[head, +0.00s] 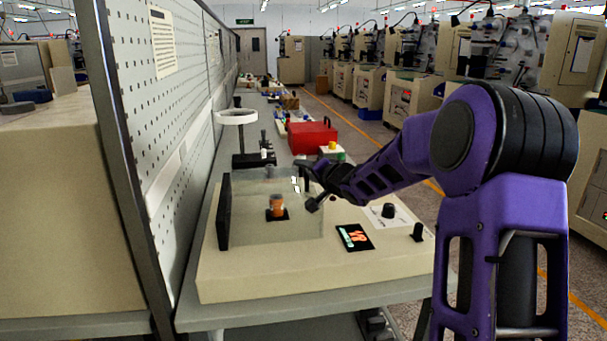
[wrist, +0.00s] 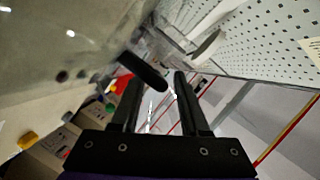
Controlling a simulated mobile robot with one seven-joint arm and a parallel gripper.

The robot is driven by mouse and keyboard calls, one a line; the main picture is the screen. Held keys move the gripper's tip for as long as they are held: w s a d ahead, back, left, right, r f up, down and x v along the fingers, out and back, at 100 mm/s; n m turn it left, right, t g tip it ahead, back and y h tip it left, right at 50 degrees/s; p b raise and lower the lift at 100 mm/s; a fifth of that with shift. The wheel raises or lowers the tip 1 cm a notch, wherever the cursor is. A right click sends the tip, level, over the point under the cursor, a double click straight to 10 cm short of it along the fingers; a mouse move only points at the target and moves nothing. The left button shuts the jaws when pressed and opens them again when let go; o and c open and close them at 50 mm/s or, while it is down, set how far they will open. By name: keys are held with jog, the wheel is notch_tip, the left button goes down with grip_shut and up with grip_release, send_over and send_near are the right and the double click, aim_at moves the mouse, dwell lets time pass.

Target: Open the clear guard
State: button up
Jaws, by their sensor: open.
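The clear guard (head: 255,193) is a see-through box on a beige machine, with a black upright plate (head: 224,212) at its left. It looks closed over an orange-brown spool (head: 277,205) on a black base. My gripper (head: 310,184) is at the guard's right side. In the wrist view my gripper (wrist: 157,80) has its two black fingers apart. A rounded black bar (wrist: 142,72), which looks like a handle, lies just ahead of the fingertips, its end between them in the picture. I cannot tell whether they touch.
A display panel (head: 355,237) and a black knob (head: 389,210) are on the machine's top near my arm. A red toolbox (head: 312,137) and a ring stand (head: 237,118) stand behind. A pegboard (head: 165,100) borders the bench at left.

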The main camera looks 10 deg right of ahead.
jog(key=shift+w+a+f, duration=0.15)
jog(key=shift+w+a, duration=0.05)
jog(key=shift+w, duration=0.3)
grip_shut()
dwell(1.2)
